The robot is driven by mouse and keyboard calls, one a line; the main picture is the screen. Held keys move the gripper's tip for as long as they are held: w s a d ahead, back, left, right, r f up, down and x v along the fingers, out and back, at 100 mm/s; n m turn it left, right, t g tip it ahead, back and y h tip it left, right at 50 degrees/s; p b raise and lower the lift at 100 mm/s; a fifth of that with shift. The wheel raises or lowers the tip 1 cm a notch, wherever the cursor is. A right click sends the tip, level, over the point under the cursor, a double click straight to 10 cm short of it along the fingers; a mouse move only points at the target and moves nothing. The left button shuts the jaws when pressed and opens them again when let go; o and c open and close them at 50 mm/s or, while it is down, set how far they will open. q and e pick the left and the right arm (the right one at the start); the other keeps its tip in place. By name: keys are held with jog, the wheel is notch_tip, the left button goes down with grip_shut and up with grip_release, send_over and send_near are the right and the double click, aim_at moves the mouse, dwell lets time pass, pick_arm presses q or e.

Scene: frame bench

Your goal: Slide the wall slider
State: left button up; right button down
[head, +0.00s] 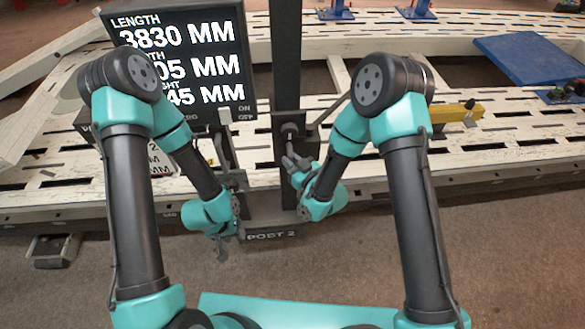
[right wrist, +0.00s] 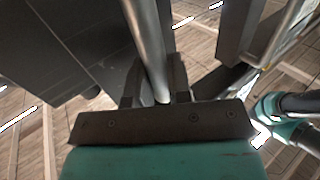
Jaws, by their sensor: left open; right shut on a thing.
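A dark upright post (head: 286,60) stands in the middle of the head view, with a dark plate and a pale round fitting (head: 289,130) on it. My right gripper (head: 291,160) is at the post, just below this fitting. In the right wrist view, my right gripper (right wrist: 155,80) is shut around a smooth grey metal bar (right wrist: 148,35), which runs up between its fingers. I cannot tell for certain that this bar is the slider's handle. My left gripper (head: 222,248) is open and empty, pointing down left of the post's base.
A black display board (head: 185,50) with measurements stands left of the post, with an ON/OFF lever (head: 225,117) below its right corner. A "POST 2" label plate (head: 271,235) is at the post's foot. A white slotted frame bench (head: 500,140) runs behind.

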jog(key=shift+r, duration=0.35)
jog(key=c, duration=1.1)
grip_release()
jog(key=shift+o, duration=0.2)
